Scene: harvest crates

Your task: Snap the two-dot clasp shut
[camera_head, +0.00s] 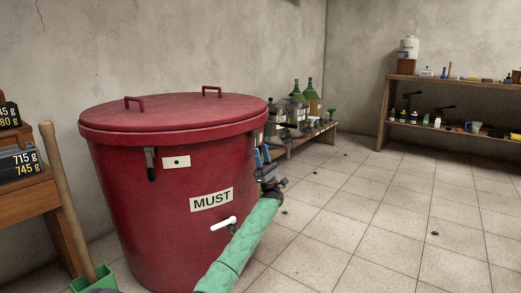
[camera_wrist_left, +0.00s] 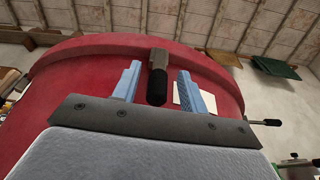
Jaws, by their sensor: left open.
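The red vat (camera_head: 130,210) marked MUST stands with its red lid (camera_head: 170,112) on top. A clasp with a dark grip (camera_head: 151,164) hangs on its front beside a one-dot label (camera_head: 176,162). My left gripper (camera_head: 262,153) is open at the vat's right side, by another clasp. In the left wrist view, that clasp's black grip (camera_wrist_left: 157,85) lies between the open blue fingers, with a gap on both sides. A pale label (camera_wrist_left: 204,98) is partly behind the right finger; its dots cannot be read. Whether this clasp is latched cannot be told. My right gripper is not in view.
A white-handled tap (camera_head: 224,223) sticks out low on the vat, close to my left forearm. A wooden pole (camera_head: 66,200) and a green bin (camera_head: 95,280) are at left. A low bench with bottles (camera_head: 313,100) stands behind. The tiled floor at right is mostly clear.

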